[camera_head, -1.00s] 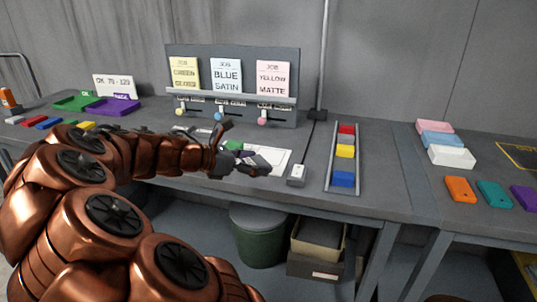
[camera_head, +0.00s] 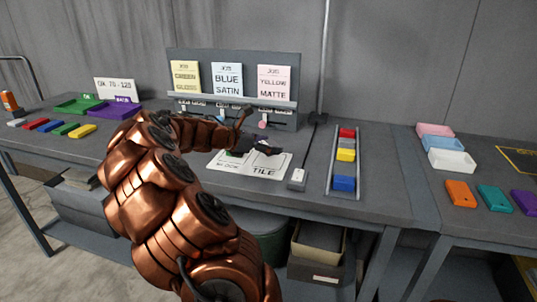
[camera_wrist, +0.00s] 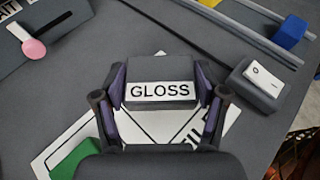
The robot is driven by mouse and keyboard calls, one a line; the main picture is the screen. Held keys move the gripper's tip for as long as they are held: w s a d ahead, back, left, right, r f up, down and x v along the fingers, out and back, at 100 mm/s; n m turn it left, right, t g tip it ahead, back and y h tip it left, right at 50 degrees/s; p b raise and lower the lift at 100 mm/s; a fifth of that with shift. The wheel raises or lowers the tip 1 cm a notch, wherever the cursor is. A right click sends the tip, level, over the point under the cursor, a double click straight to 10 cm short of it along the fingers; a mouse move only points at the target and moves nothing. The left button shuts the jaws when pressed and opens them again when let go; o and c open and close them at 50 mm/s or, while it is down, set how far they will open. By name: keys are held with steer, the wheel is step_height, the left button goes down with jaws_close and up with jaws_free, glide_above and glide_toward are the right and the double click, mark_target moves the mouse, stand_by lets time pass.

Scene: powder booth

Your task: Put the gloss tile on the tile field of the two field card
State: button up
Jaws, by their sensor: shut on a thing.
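The gloss tile (camera_wrist: 162,92) is a dark tile with a white label reading GLOSS. In the wrist view it sits between the two fingers of my gripper (camera_wrist: 163,98), which is shut on it. The two field card (camera_head: 222,163) is a white sheet on the bench, with printed fields; the word TILE shows on its front right part. My gripper (camera_head: 266,149) is over the card's back right part in the head view. A green block (camera_wrist: 77,158) lies on the card's left part. The tile hides part of the card; I cannot tell its height above it.
A grey switch box (camera_head: 297,178) stands right of the card. A rail rack (camera_head: 345,173) with coloured blocks is further right. Behind is a board (camera_head: 233,88) with three job cards and sliders. Coloured bars and trays lie at left.

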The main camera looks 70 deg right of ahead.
mark_target(268, 161)
steer(key=shift+d+f, duration=0.2)
steer(key=shift+f, duration=1.6)
steer(key=o, duration=1.2)
steer(key=shift+f, duration=0.1)
steer(key=shift+c, duration=0.2)
steer(key=v, duration=1.1)
steer(key=shift+w+a+r, duration=0.3)
steer(key=shift+a+r, duration=0.1)
steer(key=shift+a, duration=0.05)
